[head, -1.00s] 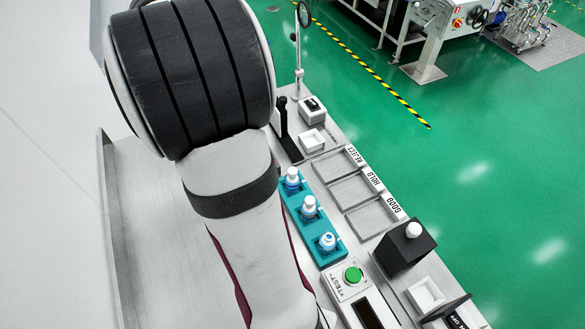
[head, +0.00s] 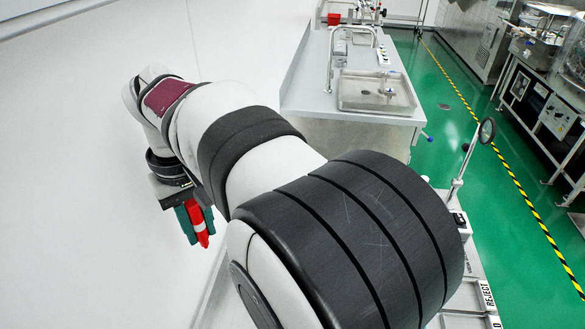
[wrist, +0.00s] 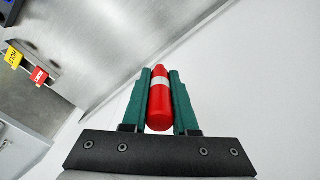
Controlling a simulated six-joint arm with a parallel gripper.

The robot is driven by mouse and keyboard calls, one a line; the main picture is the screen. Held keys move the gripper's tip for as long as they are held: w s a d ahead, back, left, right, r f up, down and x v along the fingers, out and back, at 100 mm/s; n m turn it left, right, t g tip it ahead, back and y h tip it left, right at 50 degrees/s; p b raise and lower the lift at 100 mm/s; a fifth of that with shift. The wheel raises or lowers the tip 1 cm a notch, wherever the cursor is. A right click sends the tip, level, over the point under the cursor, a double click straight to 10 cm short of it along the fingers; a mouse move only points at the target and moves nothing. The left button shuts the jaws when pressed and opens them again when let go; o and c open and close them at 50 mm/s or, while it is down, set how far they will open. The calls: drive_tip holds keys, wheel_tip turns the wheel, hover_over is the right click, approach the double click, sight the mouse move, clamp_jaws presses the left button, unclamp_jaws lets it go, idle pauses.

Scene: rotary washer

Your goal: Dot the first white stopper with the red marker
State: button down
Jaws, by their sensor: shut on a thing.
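My gripper (head: 195,222) is at the left of the head view, near the pale wall, with its green fingers pointing down. It is shut on the red marker (head: 199,228), which has a white band. The wrist view shows the marker (wrist: 160,100) lengthwise between the two green fingers, its rounded red end toward the gripper body. No white stopper is visible in either current view. My own arm covers much of the lower middle of the head view.
A metal sink (head: 376,92) on a grey bench stands at the back. A round-headed stand (head: 487,131) and part of the REJECT tray (head: 463,297) show at the right. In the wrist view, yellow (wrist: 14,58) and red (wrist: 38,75) tags lie at upper left.

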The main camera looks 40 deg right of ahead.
idle(0.4)
drive_tip(key=s+d+f+m, duration=0.2)
drive_tip(key=s+d+m, duration=0.15)
drive_tip(key=d, duration=0.55)
drive_tip(key=s+d+f+m, duration=0.2)
drive_tip(key=s+d+f, duration=0.15)
drive_tip(key=d, duration=0.55)
drive_tip(key=s+d+f+m, duration=0.2)
drive_tip(key=s+d+m, duration=0.15)
drive_tip(key=d, duration=0.55)
drive_tip(key=shift+s+d+f+m, duration=0.5)
drive_tip(key=shift+s+d+f, duration=0.8)
drive_tip(key=shift+s, duration=0.75)
drive_tip(key=shift+s+d+f+m, duration=0.5)
drive_tip(key=shift+s+d+f, duration=0.8)
drive_tip(key=shift+s, duration=0.75)
drive_tip(key=shift+s+d+f+m, duration=0.5)
drive_tip(key=shift+s+d+f, duration=0.8)
drive_tip(key=shift+s, duration=0.75)
drive_tip(key=shift+f, duration=0.6)
wheel_tip(320, 180, up, 7)
